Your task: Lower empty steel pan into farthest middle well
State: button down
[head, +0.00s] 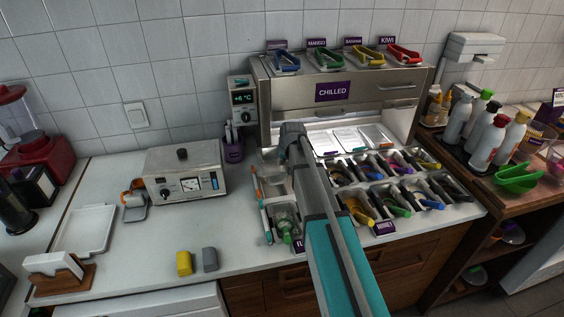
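My gripper (292,152) is at the far end of my arm, over the back left of the chilled topping unit (275,78). It is small and partly covered by my own arm, so its fingers and anything between them cannot be made out. The unit's wells hold several topping containers with coloured-handled tools, in rows to the right of my arm. Pale flat panels (348,139) lie behind these rows. I cannot clearly pick out the empty steel pan, and my arm hides part of the wells.
Colour-handled tongs (330,57) lie on top of the unit. A steel appliance (185,172) stands left on the white counter (130,255), with yellow (184,263) and grey (209,259) blocks in front. Bottles (484,140) crowd the right shelf. The front left counter has free room.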

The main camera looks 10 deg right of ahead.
jog(key=shift+f+b, duration=3.3)
jog(key=shift+f, duration=0.1)
jog(key=shift+s+f+b, duration=0.1)
jog(key=shift+f+b, duration=2)
dwell(0.5)
dwell(0.7)
jog(key=c, duration=0.7)
grip_release()
jog(key=o, duration=0.4)
jog(key=shift+r, duration=0.2)
